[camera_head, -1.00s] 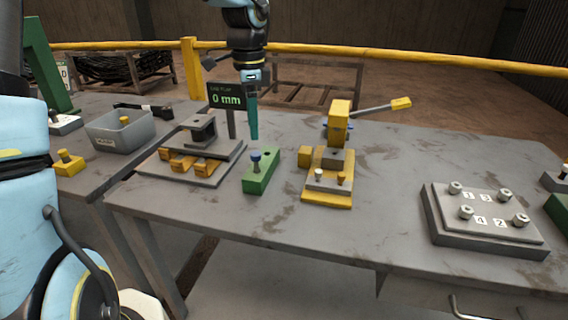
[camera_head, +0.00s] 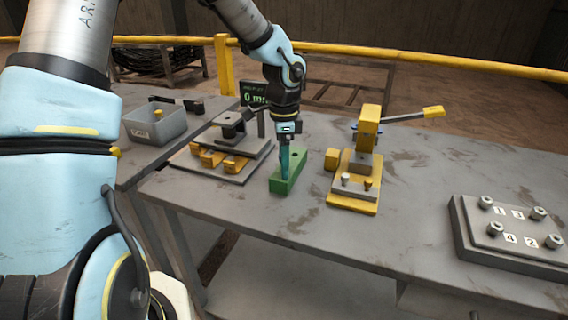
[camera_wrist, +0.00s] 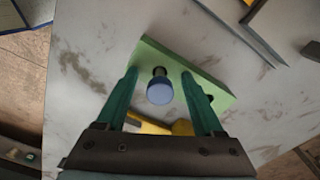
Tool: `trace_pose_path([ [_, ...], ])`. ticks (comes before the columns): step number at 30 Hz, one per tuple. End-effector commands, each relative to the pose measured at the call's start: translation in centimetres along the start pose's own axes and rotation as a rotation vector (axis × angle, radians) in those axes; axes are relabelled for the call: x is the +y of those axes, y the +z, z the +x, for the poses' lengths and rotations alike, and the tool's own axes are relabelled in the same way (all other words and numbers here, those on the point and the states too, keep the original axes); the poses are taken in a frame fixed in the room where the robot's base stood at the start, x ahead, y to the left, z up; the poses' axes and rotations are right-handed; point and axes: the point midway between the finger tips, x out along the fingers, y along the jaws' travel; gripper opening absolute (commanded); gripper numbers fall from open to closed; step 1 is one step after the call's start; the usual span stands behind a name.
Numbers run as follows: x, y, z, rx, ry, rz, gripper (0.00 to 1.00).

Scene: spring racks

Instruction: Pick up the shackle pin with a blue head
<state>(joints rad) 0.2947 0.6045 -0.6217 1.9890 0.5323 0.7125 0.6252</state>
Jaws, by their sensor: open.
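The shackle pin with a blue head (camera_wrist: 159,91) stands in a green block (camera_wrist: 187,70) in the wrist view. My gripper (camera_wrist: 165,82) is open, with its two green fingers on either side of the pin. A gap shows between each finger and the blue head. In the head view, my gripper (camera_head: 287,172) points down at the green block (camera_head: 291,180) on the table, and its fingers hide the pin there.
A yellow clamp fixture (camera_head: 354,190) with a lever stands right of the green block. A grey fixture plate with yellow pieces (camera_head: 222,160) lies to the left, near a display. A grey bin (camera_head: 154,127) is farther left. A numbered bolt plate (camera_head: 512,238) sits at the right.

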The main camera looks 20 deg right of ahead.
Motion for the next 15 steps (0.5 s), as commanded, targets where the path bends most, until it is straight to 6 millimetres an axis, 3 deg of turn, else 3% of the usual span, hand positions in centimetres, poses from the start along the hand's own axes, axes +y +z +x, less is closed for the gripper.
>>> trace_pose_path([
  [3, -0.01, 0.01, -0.01, 0.000, 0.000, 0.000, 0.68],
  [15, -0.01, 0.02, -0.04, 0.000, 0.000, 0.000, 0.23],
])
